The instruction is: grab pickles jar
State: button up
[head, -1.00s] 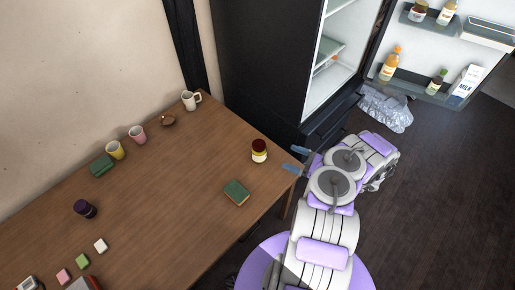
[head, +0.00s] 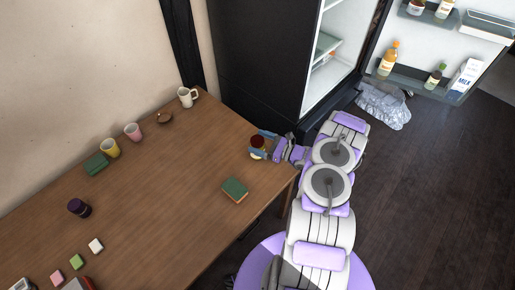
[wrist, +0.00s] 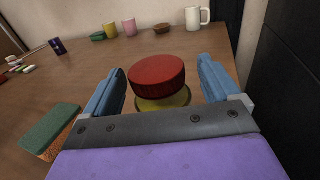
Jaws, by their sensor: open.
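The pickles jar (head: 257,141) has a dark red lid and a yellowish body and stands upright near the table's right edge. In the wrist view its red lid (wrist: 157,72) shows between my two blue fingers, with the lower body hidden by my gripper's palm. My gripper (head: 262,144) is open, with one finger on each side of the jar. It also shows in the wrist view (wrist: 160,85), where the left finger appears apart from the lid and a gap shows at the right. I cannot tell whether either finger touches the jar.
A black fridge (head: 255,70) stands open behind the table. The table's middle is clear.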

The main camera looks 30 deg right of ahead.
jog(key=shift+x, duration=1.5)
jog(key=shift+s+a, duration=0.1)
jog(key=c, duration=1.4)
